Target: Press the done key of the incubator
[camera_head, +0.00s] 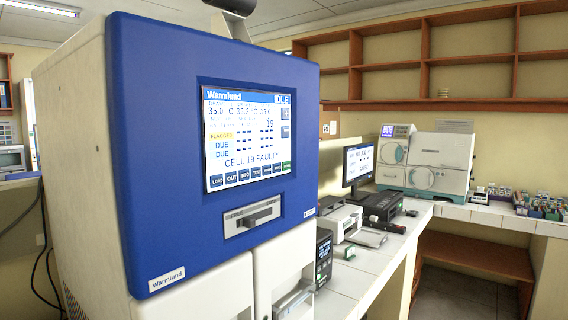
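The incubator (150,120) is a tall white cabinet with a blue front, labelled Warmlund, filling the left and middle of the view. Its lit screen (245,115) reads IDLE at the top right and "CELL 19 FAULTY" near the bottom. A row of small keys runs along the screen's lower edge. Most are dark blue, such as LOAD (217,181); the rightmost key (286,167) is green, and its label is too small to read surely. Below the screen is a grey panel with a dark handle or slot (258,217). Neither of my grippers is in view.
A white counter (350,285) runs along the right, with a monitor (358,163), small devices and a beige and green machine (425,160). Wooden shelves (440,103) hang on the back wall. Nothing visible stands in front of the incubator's screen.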

